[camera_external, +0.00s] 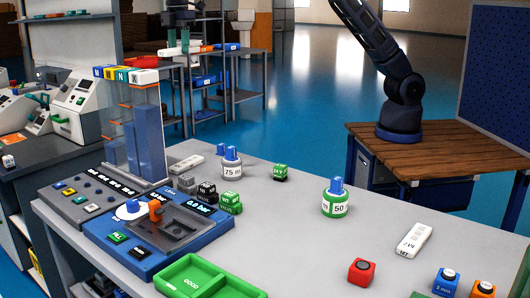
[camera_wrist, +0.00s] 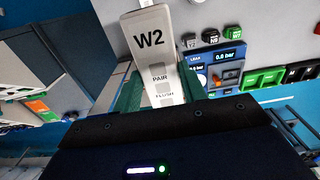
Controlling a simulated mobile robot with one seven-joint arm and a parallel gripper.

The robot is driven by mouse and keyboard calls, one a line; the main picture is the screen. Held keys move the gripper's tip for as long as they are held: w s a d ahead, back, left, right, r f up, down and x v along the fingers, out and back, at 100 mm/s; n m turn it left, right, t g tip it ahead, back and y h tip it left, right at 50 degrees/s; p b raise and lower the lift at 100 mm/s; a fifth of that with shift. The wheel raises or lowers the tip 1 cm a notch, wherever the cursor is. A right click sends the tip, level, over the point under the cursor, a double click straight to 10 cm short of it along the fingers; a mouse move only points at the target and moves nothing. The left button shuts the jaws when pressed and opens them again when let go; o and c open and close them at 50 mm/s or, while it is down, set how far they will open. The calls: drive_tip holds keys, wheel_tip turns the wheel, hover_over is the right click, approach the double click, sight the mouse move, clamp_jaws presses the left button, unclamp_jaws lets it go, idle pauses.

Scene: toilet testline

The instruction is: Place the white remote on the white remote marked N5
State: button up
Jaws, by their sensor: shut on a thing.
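A white remote marked W2 (camera_wrist: 150,38), with PAIR and FLUSH buttons, is held between the green fingers of my gripper (camera_wrist: 160,95) in the wrist view. In the external view my gripper (camera_external: 178,48) hangs high at the top, over the far side of the room; the held remote is hard to make out there. One white remote (camera_external: 414,240) lies on the grey table at the right, its mark too small to read surely. Another white remote (camera_external: 187,164) lies flat at the table's far left edge, its mark unreadable. I cannot tell which is N5.
Small grey (camera_external: 186,183), black (camera_external: 207,191) and green (camera_external: 230,202) blocks stand beside a blue pressure unit (camera_external: 150,245). The table's middle is clear.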

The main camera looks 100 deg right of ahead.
sight(187, 162)
drive_tip(key=d+f, duration=0.1)
drive_tip(key=f, duration=1.1)
drive_tip(key=d+f, duration=0.1)
drive_tip(key=f, duration=1.2)
drive_tip(key=d+f, duration=0.1)
drive_tip(key=f, duration=1.2)
drive_tip(key=shift+w+d, duration=0.25)
drive_tip(key=shift+d, duration=0.15)
drive_tip(key=shift+f, duration=0.1)
drive_tip(key=o, duration=1)
